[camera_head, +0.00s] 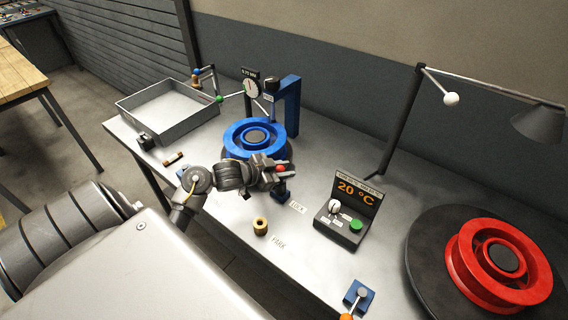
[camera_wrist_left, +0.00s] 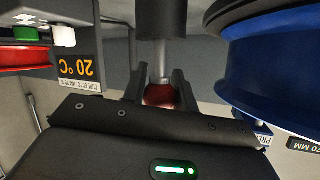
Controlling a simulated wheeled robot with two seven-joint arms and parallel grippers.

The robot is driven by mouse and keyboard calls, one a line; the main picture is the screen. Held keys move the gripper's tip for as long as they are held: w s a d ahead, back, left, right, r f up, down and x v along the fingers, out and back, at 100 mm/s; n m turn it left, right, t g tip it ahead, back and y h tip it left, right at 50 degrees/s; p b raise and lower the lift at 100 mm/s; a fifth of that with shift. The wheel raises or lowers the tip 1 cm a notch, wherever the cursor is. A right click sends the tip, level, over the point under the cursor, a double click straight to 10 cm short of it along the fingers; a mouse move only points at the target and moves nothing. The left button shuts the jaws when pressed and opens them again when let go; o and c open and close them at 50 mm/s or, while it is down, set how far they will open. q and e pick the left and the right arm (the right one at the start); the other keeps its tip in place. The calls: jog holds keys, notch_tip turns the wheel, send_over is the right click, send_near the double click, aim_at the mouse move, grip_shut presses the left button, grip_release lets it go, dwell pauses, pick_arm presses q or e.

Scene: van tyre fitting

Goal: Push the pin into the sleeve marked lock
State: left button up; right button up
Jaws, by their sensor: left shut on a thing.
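My left gripper (camera_head: 279,174) is shut on the red-knobbed pin (camera_head: 281,168), above the bench between the blue wheel rim and the LOCK label (camera_head: 298,207). In the left wrist view the red knob (camera_wrist_left: 160,95) sits between the fingers, and a grey shaft runs from it to a dark cylinder (camera_wrist_left: 162,20). Whether that cylinder is part of the pin or a sleeve, I cannot tell. A dark blue block (camera_head: 283,196) stands by the LOCK label, partly hidden by the gripper. A brass sleeve (camera_head: 260,226) stands by the PARK label (camera_head: 279,243). My right gripper is not in view.
The blue wheel rim (camera_head: 240,132) and blue upright (camera_head: 290,103) stand close behind the gripper. A control box (camera_head: 342,222) reading 20 °C stands to the right. A grey tray (camera_head: 150,122) lies back left, and a red rim (camera_head: 462,268) far right. The front middle bench is mostly clear.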

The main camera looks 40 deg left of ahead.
pick_arm(q)
jog(key=shift+f, duration=0.15)
jog(key=o, duration=1.1)
jog(key=b+v, duration=0.1)
jog(key=v, duration=1)
